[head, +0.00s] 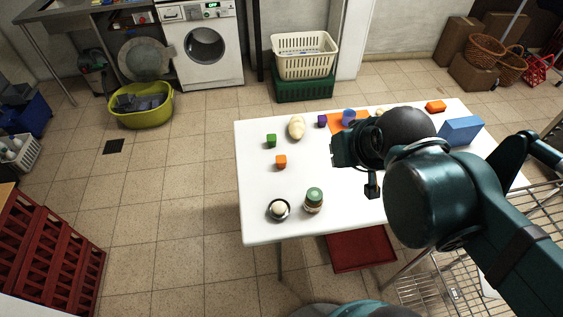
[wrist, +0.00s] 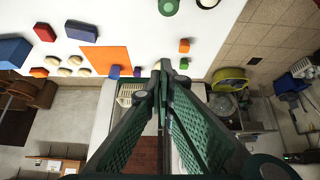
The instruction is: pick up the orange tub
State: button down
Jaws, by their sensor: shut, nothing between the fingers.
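A small orange tub-like thing (head: 436,106) sits at the far right of the white table (head: 258,205). It also shows at the left in the wrist view (wrist: 38,72). My gripper (head: 342,150) is over the table's middle, apart from both. Its fingertips (wrist: 163,66) are together and hold nothing.
An orange mat (head: 339,126) bears a blue cup (head: 348,117). A blue block (head: 460,130) stands at the right. A green-lidded jar (head: 314,200) and a bowl (head: 278,210) are at the near edge. A red block (wrist: 44,31) shows in the wrist view.

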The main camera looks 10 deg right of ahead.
dwell(0.4)
jog(key=c, duration=1.9)
grip_release()
jog(key=shift+o, duration=0.2)
jog(key=n+g+p, duration=0.2)
jog(key=n+g, duration=0.5)
jog(key=n, duration=1)
send_over(281, 158)
jog(key=f, duration=2.1)
jog(key=shift+s+d+f, duration=0.25)
jog(key=shift+f, duration=0.05)
jog(key=shift+w+a+f, duration=0.15)
jog(key=shift+a+f, duration=0.05)
jog(key=shift+f, duration=0.55)
